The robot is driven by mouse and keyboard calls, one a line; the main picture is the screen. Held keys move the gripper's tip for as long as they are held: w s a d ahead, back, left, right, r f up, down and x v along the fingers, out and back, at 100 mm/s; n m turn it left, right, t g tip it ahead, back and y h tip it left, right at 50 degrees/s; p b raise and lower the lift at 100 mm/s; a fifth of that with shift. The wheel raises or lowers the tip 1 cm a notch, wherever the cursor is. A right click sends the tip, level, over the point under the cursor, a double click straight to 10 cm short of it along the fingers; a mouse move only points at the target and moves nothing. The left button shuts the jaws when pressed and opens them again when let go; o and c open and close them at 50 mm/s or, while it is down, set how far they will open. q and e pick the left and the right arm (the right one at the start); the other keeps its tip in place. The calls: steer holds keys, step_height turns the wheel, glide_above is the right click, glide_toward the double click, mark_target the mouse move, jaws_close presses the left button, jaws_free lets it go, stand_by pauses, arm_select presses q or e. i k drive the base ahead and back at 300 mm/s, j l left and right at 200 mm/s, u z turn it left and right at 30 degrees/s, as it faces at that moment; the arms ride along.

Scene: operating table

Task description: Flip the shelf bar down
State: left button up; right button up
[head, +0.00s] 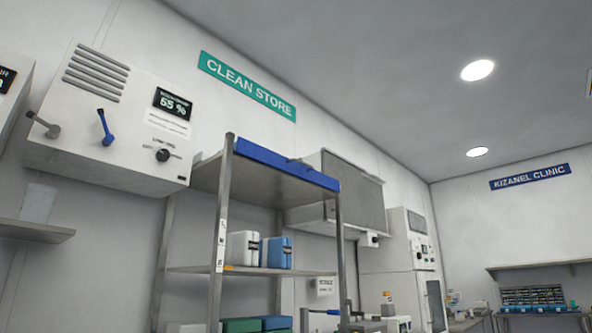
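A metal shelf rack (219,235) stands in the middle of the head view. A blue bar (285,164) runs along the front edge of its top shelf, sloping down to the right in the picture. A small dark piece shows at the bar's upper edge, towards its right end. The bar's hinge or pivot cannot be made out. Neither of my grippers is in view.
White and blue boxes (277,252) stand on the middle shelf, with green ones (240,325) below. A wall unit with levers (107,127) hangs at left above a small shelf (36,231). A grey cabinet (352,187) is behind the rack's right side.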

mark_target(295, 166)
steer(key=i+l+z, duration=0.1)
steer(key=i+l, duration=0.8)
steer(key=i+l+z, duration=0.1)
steer(key=i+l, duration=0.8)
steer(key=i, duration=0.05)
